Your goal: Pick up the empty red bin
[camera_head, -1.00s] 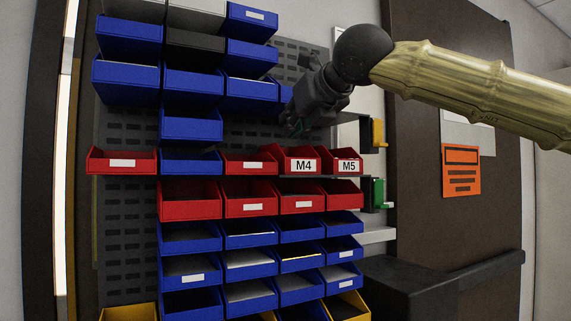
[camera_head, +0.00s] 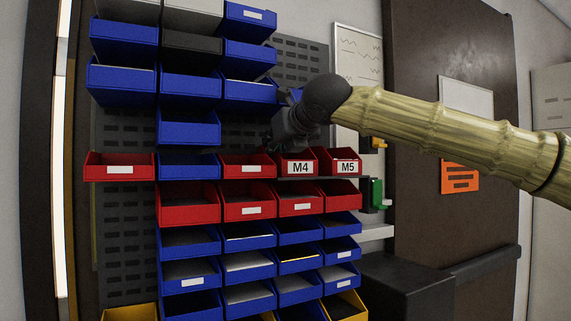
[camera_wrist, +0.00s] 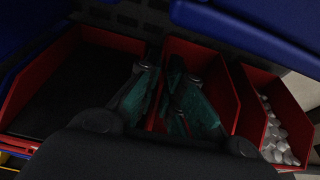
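A row of red bins hangs on the wall rack in the head view. The M4 red bin (camera_head: 299,168) sits between a red bin with a blank white label (camera_head: 245,169) and the M5 red bin (camera_head: 342,167). My gripper (camera_head: 272,147) is at the back of the M4 bin, from above.
In the wrist view, the left red bin (camera_wrist: 60,85) has a dark inside and the right bin holds white pieces (camera_wrist: 273,132). Blue bins (camera_head: 250,92) overhang above and to the left. More red bins (camera_head: 300,199) and blue bins sit directly below. A green holder (camera_head: 376,193) is at right.

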